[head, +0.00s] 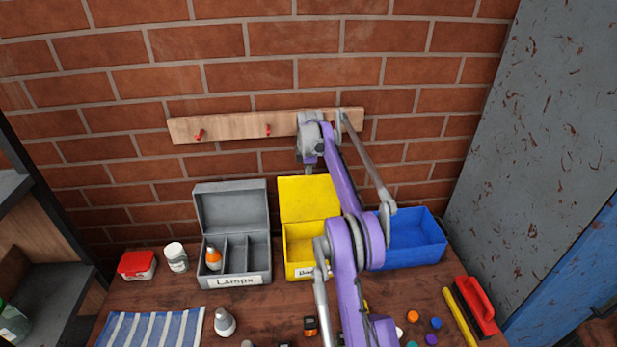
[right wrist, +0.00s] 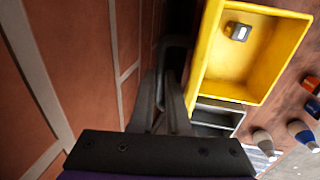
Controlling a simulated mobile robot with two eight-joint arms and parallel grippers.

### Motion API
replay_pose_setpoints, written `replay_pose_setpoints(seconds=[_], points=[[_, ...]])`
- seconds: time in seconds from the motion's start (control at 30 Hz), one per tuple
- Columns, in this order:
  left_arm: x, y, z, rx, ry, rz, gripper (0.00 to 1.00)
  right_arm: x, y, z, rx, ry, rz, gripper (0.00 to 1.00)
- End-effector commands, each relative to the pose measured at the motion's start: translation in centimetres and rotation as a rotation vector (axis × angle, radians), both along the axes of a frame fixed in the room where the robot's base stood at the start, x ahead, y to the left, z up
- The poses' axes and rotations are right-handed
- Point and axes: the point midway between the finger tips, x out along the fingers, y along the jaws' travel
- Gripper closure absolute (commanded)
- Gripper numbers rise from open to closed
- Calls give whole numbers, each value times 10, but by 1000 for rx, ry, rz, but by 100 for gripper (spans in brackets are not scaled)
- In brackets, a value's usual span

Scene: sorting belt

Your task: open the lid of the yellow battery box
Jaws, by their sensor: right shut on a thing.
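The yellow battery box (head: 304,244) stands at the back of the table, its front label partly hidden by my right arm. Its yellow lid (head: 304,203) stands up at the back edge, so the box is open. My right gripper (head: 309,168) is at the lid's upper edge and is shut on the lid; the exact hold is hard to see. In the right wrist view the fingers (right wrist: 172,85) are closed together beside the yellow box (right wrist: 245,75). A small dark item with a pale face (right wrist: 239,31) lies inside. My left gripper is not in view.
A grey Lamps box (head: 233,267) with its lid up stands left of the yellow box, and a blue bin (head: 415,245) stands right. A brick wall and a peg rail (head: 235,126) are close behind. Small loose objects and a red brush (head: 476,305) lie in front.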

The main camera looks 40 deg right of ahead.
Motion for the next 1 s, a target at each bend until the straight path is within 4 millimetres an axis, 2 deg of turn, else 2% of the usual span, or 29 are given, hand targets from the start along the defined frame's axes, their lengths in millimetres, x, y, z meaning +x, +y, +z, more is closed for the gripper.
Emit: replay_pose_setpoints(seconds=[0.27,0.3,0.43,0.47,0.83,1.0], points=[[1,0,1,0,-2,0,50,3,-2,3,-7,-11,-1,100],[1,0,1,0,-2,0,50,3,-2,4,-7,-12,-1,82],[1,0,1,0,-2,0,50,2,-2,3,-7,-10,0,59],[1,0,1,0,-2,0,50,2,-2,3,-7,-10,0,55],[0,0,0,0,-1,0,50,0,0,2,-3,-6,0,55],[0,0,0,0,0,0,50,-10,5,7,-3,-6,0,55]])
